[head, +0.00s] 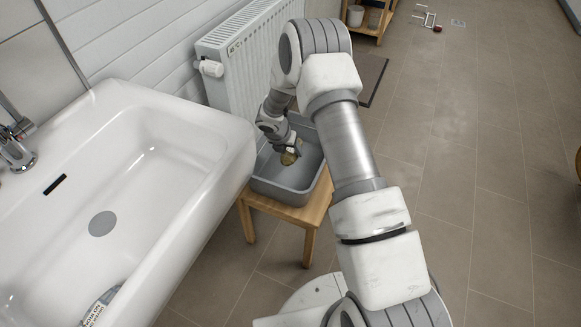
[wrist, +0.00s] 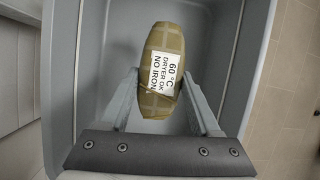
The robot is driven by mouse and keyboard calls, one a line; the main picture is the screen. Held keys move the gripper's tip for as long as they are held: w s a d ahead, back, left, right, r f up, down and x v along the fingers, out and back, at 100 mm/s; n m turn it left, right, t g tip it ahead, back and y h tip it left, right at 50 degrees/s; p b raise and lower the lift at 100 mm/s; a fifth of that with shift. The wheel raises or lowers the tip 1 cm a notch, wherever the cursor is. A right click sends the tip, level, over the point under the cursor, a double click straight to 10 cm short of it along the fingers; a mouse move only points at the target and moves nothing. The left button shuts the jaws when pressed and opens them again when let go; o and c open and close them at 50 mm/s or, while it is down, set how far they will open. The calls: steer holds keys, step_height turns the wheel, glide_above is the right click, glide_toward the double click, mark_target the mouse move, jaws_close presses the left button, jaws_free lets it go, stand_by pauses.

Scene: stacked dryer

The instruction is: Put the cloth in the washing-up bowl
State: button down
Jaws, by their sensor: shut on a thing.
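The cloth (wrist: 155,98) is an olive-tan rolled or folded piece with a checked pattern and a white care label reading 60 °C, dryer OK, no iron. It also shows small in the head view (head: 289,158). My gripper (wrist: 163,88) is shut on the cloth, one finger on each side of it. The washing-up bowl (head: 283,192) is a grey rectangular tub. The cloth and fingers are over or within the bowl's opening. In the wrist view the bowl's walls (wrist: 95,45) surround the cloth. I cannot tell whether the cloth touches the bowl's floor.
The bowl stands on a small wooden stool (head: 306,217). A white sink (head: 190,165) is left of it, with a labelled item (head: 101,306) inside. A white radiator (head: 243,60) is behind. A dark mat (head: 369,75) and wooden shelf (head: 371,20) are farther back. The right floor is mostly clear.

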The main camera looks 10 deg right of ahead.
step_height(320, 180, down, 7)
steer(key=shift+r+b, duration=0.2)
steer(key=shift+b, duration=0.75)
steer(key=shift+f, duration=0.2)
steer(key=shift+c, duration=0.5)
jaws_free()
steer(key=shift+r, duration=0.15)
